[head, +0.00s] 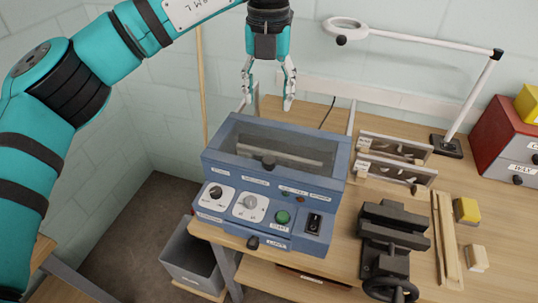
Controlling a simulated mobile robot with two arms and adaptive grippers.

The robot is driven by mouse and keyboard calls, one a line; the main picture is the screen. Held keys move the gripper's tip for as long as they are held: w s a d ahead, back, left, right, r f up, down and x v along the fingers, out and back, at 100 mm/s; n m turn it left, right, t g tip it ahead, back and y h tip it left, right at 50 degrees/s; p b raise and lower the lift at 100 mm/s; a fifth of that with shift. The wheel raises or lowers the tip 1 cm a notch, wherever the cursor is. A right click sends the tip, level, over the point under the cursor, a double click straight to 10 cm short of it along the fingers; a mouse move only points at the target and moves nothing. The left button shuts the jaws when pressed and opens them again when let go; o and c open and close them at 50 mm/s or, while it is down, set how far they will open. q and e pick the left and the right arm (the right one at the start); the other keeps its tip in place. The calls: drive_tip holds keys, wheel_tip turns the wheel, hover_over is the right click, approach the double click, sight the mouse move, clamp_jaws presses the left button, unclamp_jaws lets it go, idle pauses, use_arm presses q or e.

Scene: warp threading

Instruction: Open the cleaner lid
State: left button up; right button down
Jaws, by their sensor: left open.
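The cleaner is a blue box (223,223) at the left front of the wooden bench, with dials, a green button and a black switch on its sloped front. Its lid (228,140) is a blue frame with a see-through window and lies shut on top. My left gripper (268,100) hangs above and behind the lid, fingers pointing down, open and empty, apart from the cleaner. My right gripper is out of view.
A dark vise (392,238) stands right of the cleaner, with two upright plates (395,147) behind it. A lamp arm (432,38) reaches across the back. A red cabinet (505,135) and yellow blocks are at right. A grey bin (190,255) is below left.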

sight(269, 159)
use_arm(q)
wheel_tip(269, 159, down, 17)
drive_tip(key=p, duration=0.5)
drive_tip(key=shift+d+f, duration=0.1)
clamp_jaws()
